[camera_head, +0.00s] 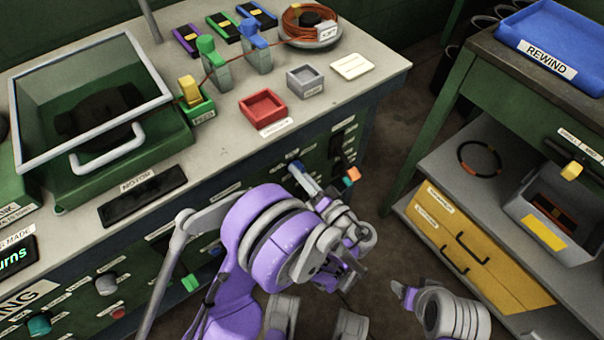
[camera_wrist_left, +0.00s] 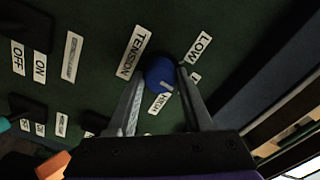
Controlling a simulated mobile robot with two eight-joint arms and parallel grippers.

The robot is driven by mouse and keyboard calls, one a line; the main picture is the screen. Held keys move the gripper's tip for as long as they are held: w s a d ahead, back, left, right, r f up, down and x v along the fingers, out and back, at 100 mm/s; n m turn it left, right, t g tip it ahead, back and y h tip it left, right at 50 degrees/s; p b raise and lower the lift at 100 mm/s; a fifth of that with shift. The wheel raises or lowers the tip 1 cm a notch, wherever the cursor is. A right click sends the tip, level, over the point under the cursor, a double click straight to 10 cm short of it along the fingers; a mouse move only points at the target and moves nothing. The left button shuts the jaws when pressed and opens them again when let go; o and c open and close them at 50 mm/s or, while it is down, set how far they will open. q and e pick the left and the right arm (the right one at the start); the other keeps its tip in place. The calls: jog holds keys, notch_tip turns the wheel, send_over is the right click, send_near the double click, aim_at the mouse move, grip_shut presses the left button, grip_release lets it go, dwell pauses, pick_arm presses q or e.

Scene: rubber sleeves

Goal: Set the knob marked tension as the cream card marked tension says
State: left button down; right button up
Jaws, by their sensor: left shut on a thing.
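The tension knob (camera_wrist_left: 160,73) is blue and sits on a dark green panel beside the white TENSION label (camera_wrist_left: 130,52). In the left wrist view, the LOW label (camera_wrist_left: 197,47) is to its upper right and the HIGH label (camera_wrist_left: 158,102) just below it. Another label by the right finger is partly hidden. The knob's pale mark faces down and slightly right in that view. My left gripper (camera_wrist_left: 158,82) is shut on the knob, a finger on each side. A small cream card (camera_head: 352,66) lies on the bench top; its writing is unreadable. My right gripper (camera_head: 404,294) shows only in part, low right.
Red (camera_head: 263,107) and grey (camera_head: 305,81) trays and a cable coil (camera_head: 309,22) are on the bench. Switches marked ON and OFF (camera_wrist_left: 18,58) sit left of the knob in the wrist view. A green shelf unit with a blue REWIND tray (camera_head: 552,45) stands at right.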

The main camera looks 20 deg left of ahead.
pick_arm(q)
jog(key=shift+n, duration=0.5)
jog(key=shift+c, duration=1.6)
grip_release()
pick_arm(e)
jog(key=shift+s, duration=0.1)
